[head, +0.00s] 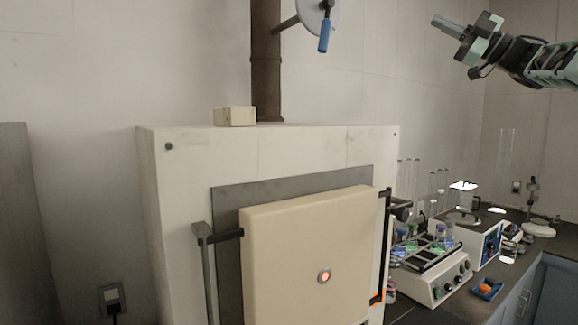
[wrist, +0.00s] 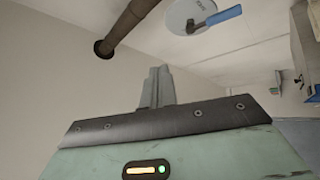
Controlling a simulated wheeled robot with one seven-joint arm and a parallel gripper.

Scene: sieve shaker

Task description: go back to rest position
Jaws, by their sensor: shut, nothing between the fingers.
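My gripper (head: 450,27) is at the upper right of the head view, raised above the bench and pointing left. Its fingers are together with nothing between them. In the wrist view the shut fingers (wrist: 157,88) stick up past the dark edge of the gripper body. The gripper touches nothing. A sieve shaker cannot be made out for certain in either view.
A large cream furnace (head: 310,240) with a shut door fills the middle. A brown pipe (head: 266,60) rises behind it, with a blue-handled disc (head: 318,18) beside it. The bench (head: 450,312) at right holds glassware and a white device (head: 435,283). Air around my gripper is clear.

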